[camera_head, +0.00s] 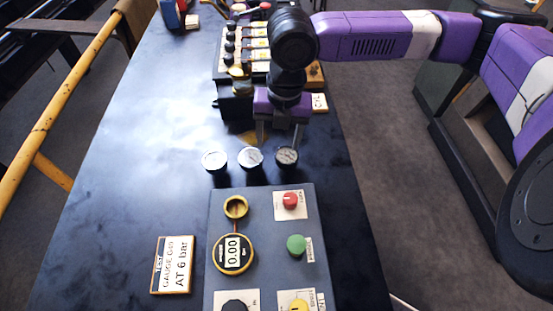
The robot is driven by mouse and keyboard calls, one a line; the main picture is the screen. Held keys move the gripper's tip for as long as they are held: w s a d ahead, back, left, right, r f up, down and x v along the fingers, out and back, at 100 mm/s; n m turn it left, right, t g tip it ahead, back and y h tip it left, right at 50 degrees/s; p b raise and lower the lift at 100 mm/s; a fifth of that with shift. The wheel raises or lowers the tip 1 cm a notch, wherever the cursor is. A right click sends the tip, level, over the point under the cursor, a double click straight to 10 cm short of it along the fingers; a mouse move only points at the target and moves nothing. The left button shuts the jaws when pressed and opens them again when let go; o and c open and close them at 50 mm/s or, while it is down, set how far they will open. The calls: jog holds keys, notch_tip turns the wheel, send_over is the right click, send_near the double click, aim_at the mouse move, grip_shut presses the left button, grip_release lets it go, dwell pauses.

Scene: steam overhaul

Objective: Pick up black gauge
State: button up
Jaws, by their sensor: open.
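Three small round gauges with pale dials stand in a row on the dark table. The right one, the black gauge (287,156), has a black rim. The middle gauge (251,158) and the left gauge (215,161) look lighter at the rim.
A grey control panel (267,220) with a yellow-rimmed display, a red knob and a green button stands in front of the gauges. A sign (173,265) reading "AT 6 bar" lies left of it. A rack with black knobs (230,47) stands behind. The table's left side (130,150) is clear.

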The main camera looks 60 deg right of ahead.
aim_at(287, 155)
jog(key=shift+s+d+n+g, duration=0.2)
jog(key=shift+s+n, duration=0.15)
jog(key=shift+s, duration=0.15)
jog(key=shift+s+d+n+g, duration=0.2)
jog(key=shift+s+n, duration=0.15)
jog(key=shift+s, duration=0.1)
jog(key=shift+f, duration=0.6)
jog(key=f, duration=0.3)
jog(key=f+p, duration=0.1)
jog(key=f, duration=0.2)
jog(key=shift+d+f, duration=0.2)
jog(key=shift+f, duration=0.1)
jog(key=shift+c, duration=0.3)
jog(key=shift+w, duration=0.1)
jog(key=c, duration=1.3)
jog(key=shift+r, duration=0.15)
